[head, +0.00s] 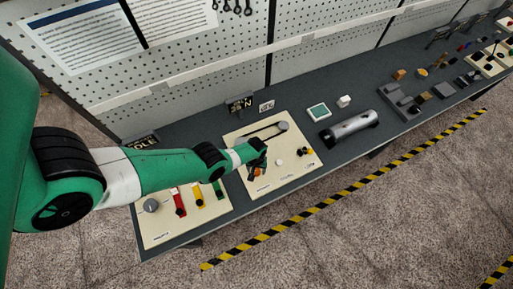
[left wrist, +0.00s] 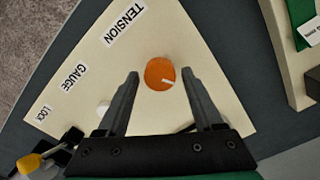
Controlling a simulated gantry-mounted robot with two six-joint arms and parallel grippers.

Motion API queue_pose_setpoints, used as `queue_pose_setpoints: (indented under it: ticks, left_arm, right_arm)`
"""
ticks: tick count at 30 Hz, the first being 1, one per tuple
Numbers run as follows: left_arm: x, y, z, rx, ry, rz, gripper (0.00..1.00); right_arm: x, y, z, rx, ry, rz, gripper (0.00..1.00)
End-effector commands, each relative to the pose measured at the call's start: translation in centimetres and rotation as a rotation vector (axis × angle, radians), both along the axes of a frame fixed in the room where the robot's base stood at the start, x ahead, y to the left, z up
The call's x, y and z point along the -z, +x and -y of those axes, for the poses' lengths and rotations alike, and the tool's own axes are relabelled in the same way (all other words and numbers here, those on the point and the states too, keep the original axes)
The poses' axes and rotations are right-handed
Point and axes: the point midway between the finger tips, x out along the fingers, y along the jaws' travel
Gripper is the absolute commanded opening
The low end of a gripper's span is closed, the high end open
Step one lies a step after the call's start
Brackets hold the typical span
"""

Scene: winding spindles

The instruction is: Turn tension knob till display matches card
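The orange tension knob (left wrist: 160,70) sits on the cream panel (left wrist: 75,62) by the label TENSION. Its white mark points right in the left wrist view. My left gripper (left wrist: 160,78) is open, one finger on each side of the knob, with gaps between. In the head view my left gripper (head: 258,164) is over the panel (head: 240,135) and hides much of the knob. A small white card (head: 266,106) with dark characters stands behind the panel; I cannot read it. I cannot tell which part is the display. My right gripper is not in view.
A white button (left wrist: 103,108) and a yellow-tipped lever (left wrist: 28,163) are near the gripper. A second panel (head: 160,236) with coloured levers lies beside. A green-screened box (head: 318,111) and a metal cylinder (head: 349,129) are to the right. A pegboard stands behind.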

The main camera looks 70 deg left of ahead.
Motion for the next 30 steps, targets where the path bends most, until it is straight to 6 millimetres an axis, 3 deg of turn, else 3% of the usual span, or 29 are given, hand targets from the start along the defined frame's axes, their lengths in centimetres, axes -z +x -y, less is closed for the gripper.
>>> queue_pose_setpoints:
  ticks: [1, 11, 20, 30]
  left_arm:
    - [0.0, 0.0, 0.0, 0.0, 0.0, 0.0, 0.57]
    - [0.0, 0.01, 0.0, 0.0, 0.0, 0.0, 0.0]
    - [0.0, 0.0, 0.0, 0.023, 0.0, 0.0, 0.0]
    - [0.01, 0.0, 0.01, 0.204, 0.0, 0.0, 0.0]
  right_arm:
    - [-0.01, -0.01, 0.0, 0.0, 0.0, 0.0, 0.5]
    - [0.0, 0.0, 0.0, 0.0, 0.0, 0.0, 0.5]
    - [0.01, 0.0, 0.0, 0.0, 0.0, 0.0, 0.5]
    - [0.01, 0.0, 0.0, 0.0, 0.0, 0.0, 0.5]
